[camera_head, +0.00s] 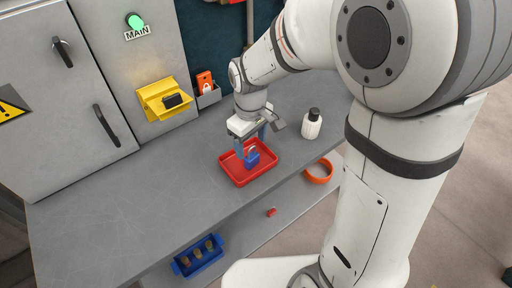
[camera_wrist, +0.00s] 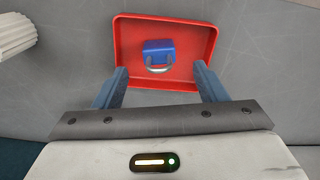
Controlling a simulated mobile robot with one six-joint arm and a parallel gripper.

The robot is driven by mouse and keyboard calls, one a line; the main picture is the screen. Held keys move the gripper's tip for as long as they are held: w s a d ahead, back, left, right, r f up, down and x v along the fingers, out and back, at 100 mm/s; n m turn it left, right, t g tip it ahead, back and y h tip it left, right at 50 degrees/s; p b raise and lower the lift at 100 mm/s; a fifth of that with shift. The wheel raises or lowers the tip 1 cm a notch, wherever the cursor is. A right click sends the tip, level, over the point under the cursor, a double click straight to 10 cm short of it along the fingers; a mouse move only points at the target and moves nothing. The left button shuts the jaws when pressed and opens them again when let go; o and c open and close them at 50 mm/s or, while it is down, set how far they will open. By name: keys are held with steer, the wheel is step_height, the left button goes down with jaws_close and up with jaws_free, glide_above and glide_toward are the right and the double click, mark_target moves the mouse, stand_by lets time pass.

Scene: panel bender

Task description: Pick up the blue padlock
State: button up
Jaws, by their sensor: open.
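The blue padlock (camera_head: 251,157) lies in the red tray (camera_head: 239,177) on the grey workbench. In the wrist view the padlock (camera_wrist: 158,50) sits near the middle of the red tray (camera_wrist: 125,50), its pale shackle toward my gripper. My gripper (camera_head: 254,150) is over the tray, pointing down. Its two blue fingers are open and empty in the wrist view (camera_wrist: 160,82), one on each side of the padlock's line, with the padlock beyond the tips. I cannot tell the exact height of the fingertips above the tray.
A white bottle with a black cap (camera_head: 312,124) stands right of the tray. The bench's left is clear.

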mark_target(251, 155)
step_height(251, 155, down, 7)
steer(key=shift+w+r+p, duration=0.1)
steer(key=shift+p, duration=0.3)
steer(key=shift+c, duration=0.3)
steer(key=c, duration=1)
